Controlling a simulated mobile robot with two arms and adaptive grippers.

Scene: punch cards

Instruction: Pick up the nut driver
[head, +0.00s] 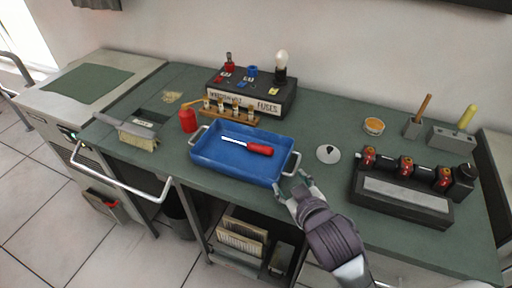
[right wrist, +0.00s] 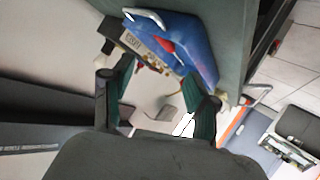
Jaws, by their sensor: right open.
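The nut driver (head: 248,146), with a red handle and a pale metal shaft, lies in the blue tray (head: 235,172), its handle toward the right. My right gripper (head: 293,187) is open and empty at the tray's right front corner, close to the metal side handle; I cannot tell if it touches. In the right wrist view the open fingers (right wrist: 152,85) point toward the blue tray (right wrist: 200,50), and a bit of the red handle (right wrist: 166,44) shows in it. My left gripper is not in view.
A black fuse box (head: 262,100) with a bulb stands behind the tray. A dark rack (head: 405,198) with red-and-black cylinders stands right. A white disc (head: 328,154) lies between tray and rack.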

